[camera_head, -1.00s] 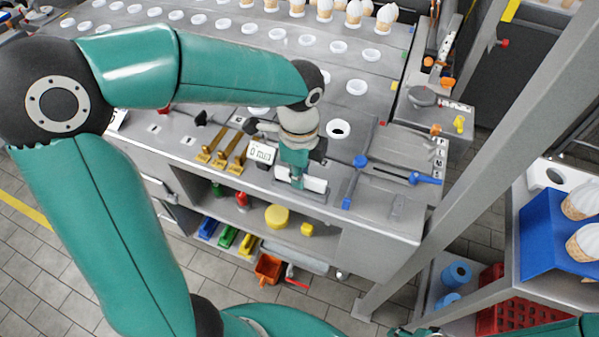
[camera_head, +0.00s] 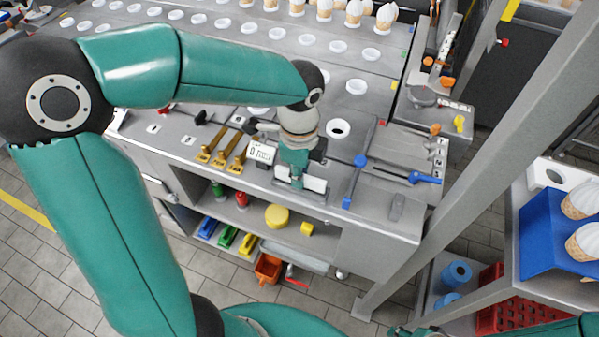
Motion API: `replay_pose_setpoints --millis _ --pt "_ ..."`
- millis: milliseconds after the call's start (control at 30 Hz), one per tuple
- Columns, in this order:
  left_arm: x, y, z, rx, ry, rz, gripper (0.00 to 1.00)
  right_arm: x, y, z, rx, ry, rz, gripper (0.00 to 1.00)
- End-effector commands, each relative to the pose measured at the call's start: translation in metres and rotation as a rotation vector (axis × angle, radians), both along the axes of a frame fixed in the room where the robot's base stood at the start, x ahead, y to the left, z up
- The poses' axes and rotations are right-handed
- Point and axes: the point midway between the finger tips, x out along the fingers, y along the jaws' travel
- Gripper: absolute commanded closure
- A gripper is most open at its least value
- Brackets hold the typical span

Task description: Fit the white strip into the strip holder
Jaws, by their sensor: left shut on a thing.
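My left gripper (camera_head: 296,180) points down at the front edge of the grey workbench. It is shut on the white strip (camera_head: 315,185), which shows on both sides of the fingers. The strip lies level, close along the bench's front edge. The strip holder cannot be made out clearly; the gripper and strip cover that part of the edge, so I cannot tell whether the strip sits in it. My right gripper is not in view; only a bit of teal arm shows at the bottom right.
Brass-coloured levers (camera_head: 222,150) stand left of the gripper. A blue-handled lever (camera_head: 354,182) is to its right. White cups and cones line the back of the bench. A shelf below holds a yellow round thing (camera_head: 277,215). A grey post (camera_head: 470,150) rises at right.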

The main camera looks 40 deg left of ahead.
Motion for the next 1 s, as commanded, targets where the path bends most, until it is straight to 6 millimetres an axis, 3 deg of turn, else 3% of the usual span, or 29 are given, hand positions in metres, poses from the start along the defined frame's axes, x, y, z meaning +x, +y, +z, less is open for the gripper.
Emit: replay_pose_setpoints --millis 600,1000 --pt "-0.0001 0.0001 -0.0102 0.0 0.001 0.0 1.0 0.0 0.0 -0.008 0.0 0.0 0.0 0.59" --pt "0.0 0.0 -0.001 0.0 0.0 0.0 1.0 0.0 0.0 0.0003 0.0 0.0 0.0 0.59"
